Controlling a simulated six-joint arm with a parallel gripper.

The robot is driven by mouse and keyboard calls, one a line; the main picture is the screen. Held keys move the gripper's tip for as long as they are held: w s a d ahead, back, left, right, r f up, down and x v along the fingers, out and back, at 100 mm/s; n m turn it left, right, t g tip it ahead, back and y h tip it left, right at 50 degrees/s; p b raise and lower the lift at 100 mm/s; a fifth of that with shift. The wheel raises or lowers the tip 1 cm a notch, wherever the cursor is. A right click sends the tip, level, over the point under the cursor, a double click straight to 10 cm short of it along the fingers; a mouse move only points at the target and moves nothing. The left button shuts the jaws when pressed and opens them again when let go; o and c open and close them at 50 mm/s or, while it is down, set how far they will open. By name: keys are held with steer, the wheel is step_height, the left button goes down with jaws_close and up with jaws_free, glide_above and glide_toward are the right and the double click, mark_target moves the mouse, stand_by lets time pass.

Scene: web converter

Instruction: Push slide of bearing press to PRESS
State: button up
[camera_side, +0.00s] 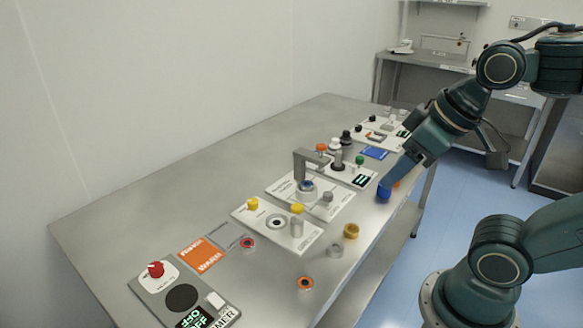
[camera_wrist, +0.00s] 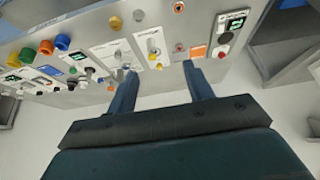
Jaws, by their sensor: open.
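The bearing press appears to be the pale plate (camera_side: 281,186) in the middle of the bench, with a grey overhanging arm (camera_side: 308,154), a dark blue ring seat and a grey knob (camera_side: 327,198) that may be its slide. Lettering on it is too small to read. My gripper (camera_side: 399,170) is to the right of the press in the side view, above the bench's front edge, apart from the plate.
A blue cylinder (camera_side: 384,192) and an orange one (camera_side: 396,184) stand near my gripper. A yellow ring (camera_side: 351,231) and an orange ring (camera_side: 305,283) lie along the front edge. A plate with yellow knobs (camera_side: 256,222) and a red-button heater panel (camera_side: 180,296) lie nearer the camera.

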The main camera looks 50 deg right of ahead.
steer(key=w+d+r+g, duration=0.1)
steer(key=w+d, duration=0.2)
steer(key=w, duration=0.4)
steer(key=m+g, duration=0.3)
steer(key=g, duration=0.2)
glide_above(328, 193)
step_height(328, 193, down, 14)
steer(key=shift+f, duration=0.25)
step_height(328, 193, down, 13)
steer(key=shift+s+f, duration=0.1)
steer(key=shift+f, duration=0.1)
jaws_close()
